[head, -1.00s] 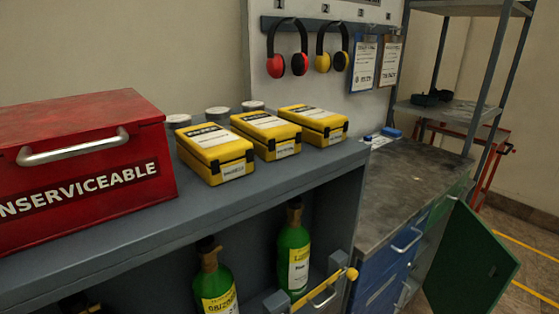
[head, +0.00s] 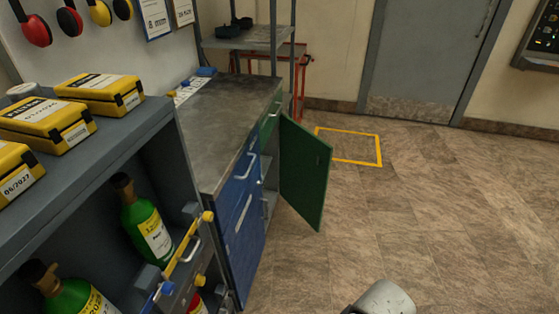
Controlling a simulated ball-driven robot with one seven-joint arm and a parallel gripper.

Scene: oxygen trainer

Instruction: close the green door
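The green door (head: 306,172) stands wide open in the head view. It swings out from the far end of the workbench cabinet (head: 228,120) into the aisle, and its flat face shows toward me. The opening behind it is partly visible as a dark gap beside the blue drawers (head: 242,215). A green drawer front (head: 269,119) sits above the opening. A pale rounded part of my arm shows at the bottom edge, well apart from the door. My gripper is not in view.
A grey shelf unit with green bottles (head: 148,228) and yellow cases (head: 47,125) stands close at the left. A metal rack (head: 255,38) and a red frame (head: 302,75) are behind the bench. The tiled floor (head: 430,215) at the right is clear.

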